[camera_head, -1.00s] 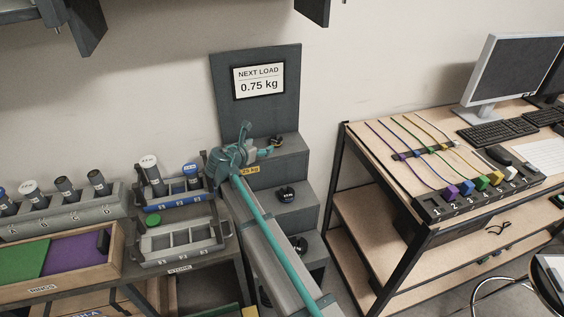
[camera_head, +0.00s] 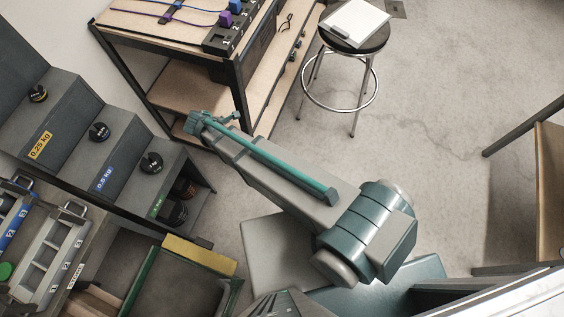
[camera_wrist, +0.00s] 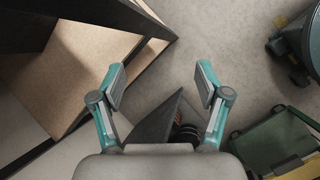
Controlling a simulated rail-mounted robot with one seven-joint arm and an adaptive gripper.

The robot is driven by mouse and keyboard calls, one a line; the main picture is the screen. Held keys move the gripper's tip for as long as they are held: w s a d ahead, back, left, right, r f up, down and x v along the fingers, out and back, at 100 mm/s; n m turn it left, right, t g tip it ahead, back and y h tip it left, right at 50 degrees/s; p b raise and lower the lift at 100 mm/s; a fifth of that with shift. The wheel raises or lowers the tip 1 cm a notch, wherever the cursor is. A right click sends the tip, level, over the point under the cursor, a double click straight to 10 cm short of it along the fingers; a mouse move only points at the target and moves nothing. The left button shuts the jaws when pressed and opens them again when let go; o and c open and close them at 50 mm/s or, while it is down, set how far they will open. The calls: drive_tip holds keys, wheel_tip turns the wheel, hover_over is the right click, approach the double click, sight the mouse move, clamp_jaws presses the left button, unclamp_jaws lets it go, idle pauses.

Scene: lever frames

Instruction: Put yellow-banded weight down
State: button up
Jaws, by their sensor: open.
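The yellow-banded weight (camera_head: 38,93), small and dark with a yellowish ring, stands on the top step of the grey stepped stand (camera_head: 62,88), above the yellow 0.25 kg label (camera_head: 40,145). My gripper (camera_head: 213,122) is well to the right of it, beyond the stand and near the wooden desk's leg. In the wrist view, my gripper (camera_wrist: 162,85) is open, with bare floor between its fingers. The weight is not in the wrist view. Part of the stand (camera_wrist: 157,122) shows there, below the fingers.
A dark weight (camera_head: 99,131) stands on the 0.5 kg step and another (camera_head: 151,163) on the green-labelled step. The wooden desk (camera_head: 165,22) is just beyond my gripper. A stool (camera_head: 352,40) stands at the upper right. Open floor (camera_head: 430,130) lies to the right.

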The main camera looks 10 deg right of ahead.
drive_tip(key=s+d+f+m+g, duration=0.2)
drive_tip(key=s+d+f+m, duration=0.1)
drive_tip(key=s+d, duration=0.25)
drive_tip(key=s+d+f+m+g, duration=0.2)
drive_tip(key=s+d+f+m, duration=0.15)
drive_tip(key=d, duration=0.35)
drive_tip(key=s+d+m+g+y, duration=0.1)
drive_tip(key=s+d+m+g, duration=0.1)
drive_tip(key=s, duration=0.7)
drive_tip(key=s+d+f+m+g+y, duration=0.1)
drive_tip(key=s+d+m+g+y, duration=0.1)
drive_tip(key=s+d+m, duration=0.2)
drive_tip(key=s+d+f+m+g+y, duration=0.1)
drive_tip(key=s+d+m, duration=0.3)
drive_tip(key=s, duration=1)
drive_tip(key=m+g, duration=0.1)
drive_tip(key=m, duration=0.2)
drive_tip(key=shift+f+y, duration=0.15)
drive_tip(key=shift+y, duration=0.15)
drive_tip(key=shift+s+m, duration=0.1)
drive_tip(key=shift+m, duration=0.15)
